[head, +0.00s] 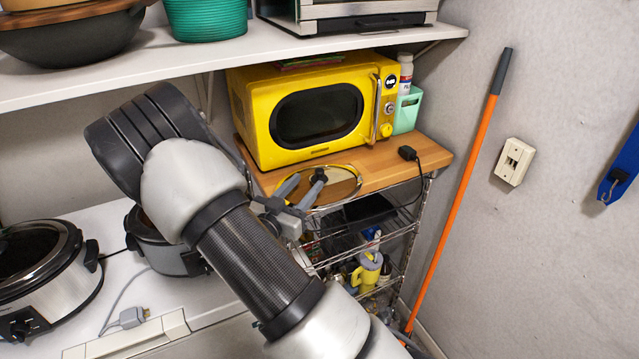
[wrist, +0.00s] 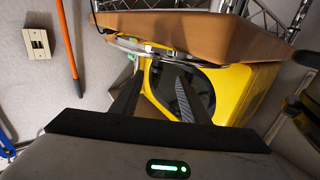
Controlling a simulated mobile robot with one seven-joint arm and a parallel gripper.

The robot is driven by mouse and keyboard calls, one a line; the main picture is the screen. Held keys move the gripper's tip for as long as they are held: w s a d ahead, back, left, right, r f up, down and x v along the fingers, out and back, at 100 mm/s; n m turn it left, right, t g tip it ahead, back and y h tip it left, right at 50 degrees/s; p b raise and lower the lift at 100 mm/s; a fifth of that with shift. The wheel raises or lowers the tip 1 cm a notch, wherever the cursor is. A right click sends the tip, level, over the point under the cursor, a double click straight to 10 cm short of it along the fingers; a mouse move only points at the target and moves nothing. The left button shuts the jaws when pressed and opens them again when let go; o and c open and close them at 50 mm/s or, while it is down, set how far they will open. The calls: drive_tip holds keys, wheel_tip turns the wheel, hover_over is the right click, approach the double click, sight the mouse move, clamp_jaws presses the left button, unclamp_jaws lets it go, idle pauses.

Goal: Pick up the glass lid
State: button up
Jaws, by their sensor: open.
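The glass lid (head: 343,186) lies on the wooden top (head: 400,160) of a wire rack, in front of the yellow microwave. It is round and see-through with a thin rim and a dark knob (head: 319,174). In the wrist view the lid (wrist: 140,45) shows nearly edge-on at the wood's edge. My gripper (head: 302,184) is open, its two grey fingers over the lid's near left part, close to the knob. In the wrist view the gripper (wrist: 158,72) points toward the lid. Whether a finger touches the lid or knob, I cannot tell.
The yellow microwave (head: 310,110) stands right behind the lid; a black plug (head: 408,153) lies to its right. A white shelf (head: 200,55) hangs above. Slow cookers (head: 40,265) stand at left. An orange pole (head: 462,200) leans on the right wall.

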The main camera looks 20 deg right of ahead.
sight(317, 173)
drive_tip(key=p+x, duration=0.1)
drive_tip(key=x, duration=0.4)
drive_tip(key=shift+s+d, duration=0.15)
drive_tip(key=shift+s, duration=0.05)
clamp_jaws()
drive_tip(key=shift+r, duration=0.1)
